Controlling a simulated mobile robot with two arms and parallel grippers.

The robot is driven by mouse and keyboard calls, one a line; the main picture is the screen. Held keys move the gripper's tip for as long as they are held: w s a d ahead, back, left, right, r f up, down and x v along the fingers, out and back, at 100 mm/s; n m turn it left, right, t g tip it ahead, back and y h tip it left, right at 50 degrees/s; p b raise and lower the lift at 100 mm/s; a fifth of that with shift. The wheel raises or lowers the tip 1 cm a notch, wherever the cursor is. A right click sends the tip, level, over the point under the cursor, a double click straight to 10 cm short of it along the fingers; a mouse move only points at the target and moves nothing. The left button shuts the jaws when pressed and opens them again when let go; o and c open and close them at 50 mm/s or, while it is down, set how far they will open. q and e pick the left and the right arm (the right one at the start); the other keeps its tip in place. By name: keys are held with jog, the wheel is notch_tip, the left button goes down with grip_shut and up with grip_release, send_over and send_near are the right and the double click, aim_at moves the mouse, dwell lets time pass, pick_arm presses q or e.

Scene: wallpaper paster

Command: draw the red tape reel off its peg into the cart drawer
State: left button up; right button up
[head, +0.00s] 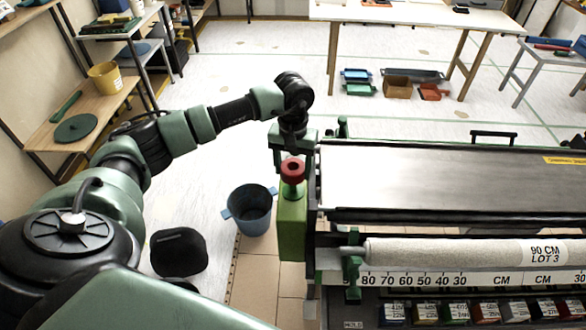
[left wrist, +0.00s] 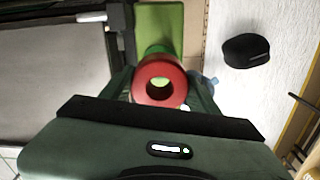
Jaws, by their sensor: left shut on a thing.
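The red tape reel (head: 292,177) is at the top of a green peg on the green block (head: 291,226) at the left end of the pasting machine. My left gripper (head: 291,153) is shut on the reel. In the left wrist view the reel (left wrist: 160,99) sits between the fingers of the gripper (left wrist: 160,90), hole facing the camera. Green shows behind the reel; I cannot tell how far it sits on the peg. I cannot make out an open cart drawer. My right gripper is not in view.
A blue bucket (head: 249,212) and a black bin (head: 178,252) stand on the floor left of the block. The machine's metal top (head: 420,180) and a paper roll (head: 450,250) lie to the right. Several labelled coloured boxes (head: 456,312) line its lower front.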

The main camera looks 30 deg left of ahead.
aim_at(293, 158)
pick_arm(q)
jog(key=shift+r, duration=0.2)
jog(key=shift+r+p, duration=0.7)
jog(key=shift+r, duration=1.2)
